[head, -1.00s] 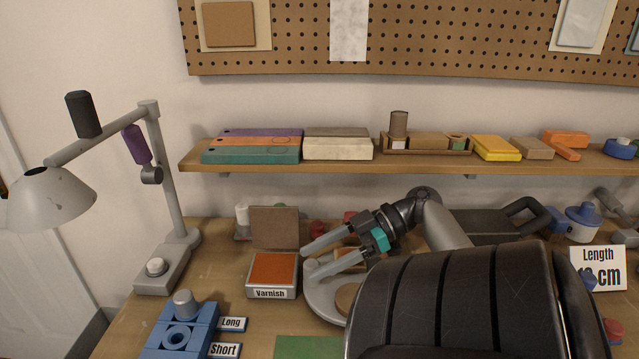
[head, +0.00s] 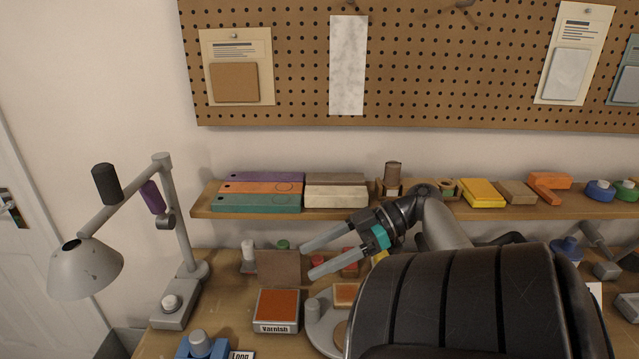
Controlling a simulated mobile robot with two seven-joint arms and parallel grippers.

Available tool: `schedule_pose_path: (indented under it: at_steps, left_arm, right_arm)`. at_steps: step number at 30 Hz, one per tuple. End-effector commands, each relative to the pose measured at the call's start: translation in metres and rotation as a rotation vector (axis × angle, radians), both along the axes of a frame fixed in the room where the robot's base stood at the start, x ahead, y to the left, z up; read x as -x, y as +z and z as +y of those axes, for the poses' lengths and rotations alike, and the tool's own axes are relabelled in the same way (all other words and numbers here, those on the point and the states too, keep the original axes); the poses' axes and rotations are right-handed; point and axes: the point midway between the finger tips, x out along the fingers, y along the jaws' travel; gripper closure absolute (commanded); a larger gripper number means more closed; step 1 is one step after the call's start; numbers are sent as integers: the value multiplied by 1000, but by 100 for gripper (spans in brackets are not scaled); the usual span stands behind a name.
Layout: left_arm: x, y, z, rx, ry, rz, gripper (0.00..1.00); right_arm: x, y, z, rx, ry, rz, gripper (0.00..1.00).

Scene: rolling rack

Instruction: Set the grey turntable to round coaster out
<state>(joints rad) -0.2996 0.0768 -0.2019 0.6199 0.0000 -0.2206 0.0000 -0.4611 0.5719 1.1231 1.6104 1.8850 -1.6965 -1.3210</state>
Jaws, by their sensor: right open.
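My left gripper is not in view.
A desk lamp (head: 173,228) is at the left. A loaded wall shelf (head: 215,207) runs close behind my gripper.

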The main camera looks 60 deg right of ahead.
Motion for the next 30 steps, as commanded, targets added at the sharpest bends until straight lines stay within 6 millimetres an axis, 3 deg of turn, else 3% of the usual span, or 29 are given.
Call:
schedule_pose_path:
  at_steps: [1, 15, 30]
  left_arm:
    - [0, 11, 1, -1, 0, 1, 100]
    - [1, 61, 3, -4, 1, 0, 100]
    - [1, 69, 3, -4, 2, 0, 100]
  right_arm:
    - [0, 12, 0, 0, 0, 0, 31]
    - [0, 66, 0, 0, 0, -1, 31]
    - [0, 75, 0, -1, 1, 0, 31]
